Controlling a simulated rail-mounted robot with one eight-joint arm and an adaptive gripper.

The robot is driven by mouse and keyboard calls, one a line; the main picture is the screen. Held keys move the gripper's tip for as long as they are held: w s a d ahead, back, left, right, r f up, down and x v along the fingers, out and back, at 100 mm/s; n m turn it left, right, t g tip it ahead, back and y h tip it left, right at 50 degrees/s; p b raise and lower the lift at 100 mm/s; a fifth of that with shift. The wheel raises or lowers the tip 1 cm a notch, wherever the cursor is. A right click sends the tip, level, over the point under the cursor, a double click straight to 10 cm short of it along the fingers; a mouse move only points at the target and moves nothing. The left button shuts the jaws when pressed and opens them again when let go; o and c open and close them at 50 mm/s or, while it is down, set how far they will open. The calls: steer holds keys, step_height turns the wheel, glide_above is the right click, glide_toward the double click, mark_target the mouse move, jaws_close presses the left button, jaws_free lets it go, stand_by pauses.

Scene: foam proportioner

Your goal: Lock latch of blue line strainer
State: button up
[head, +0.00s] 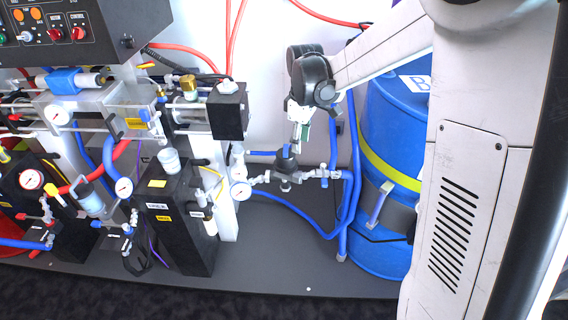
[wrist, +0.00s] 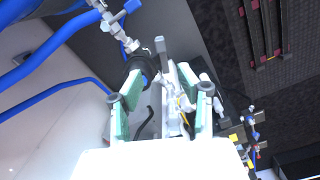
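The blue line strainer (head: 286,165) is a dark grey body in a horizontal pipe run in the head view, with a small blue part at its top that may be its latch (head: 287,150). My gripper (head: 300,138) is just above and slightly right of it, pointing down. In the wrist view my gripper (wrist: 165,95) is open, its two green-padded fingers well apart with nothing clamped between them. The dark strainer body (wrist: 142,66) shows just beyond the left fingertip. I cannot tell whether a finger touches it or whether the latch is locked.
A blue drum (head: 395,130) with a yellow band stands to the right. Blue hoses (head: 345,200) hang beside the strainer. A pressure gauge (head: 240,191) and black pump housing (head: 178,215) are on the left. The grey floor plate (head: 290,260) below is mostly clear.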

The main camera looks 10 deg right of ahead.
mark_target(297, 175)
steer(key=f+b, duration=0.1)
steer(key=f, duration=0.4)
steer(key=f+b, duration=0.1)
steer(key=f, duration=0.4)
steer(key=f+b, duration=0.1)
steer(key=f, duration=0.3)
steer(key=shift+w+a+f, duration=0.2)
steer(key=shift+w+f, duration=0.1)
steer(key=shift+f, duration=0.1)
steer(key=shift+c, duration=0.5)
jaws_close()
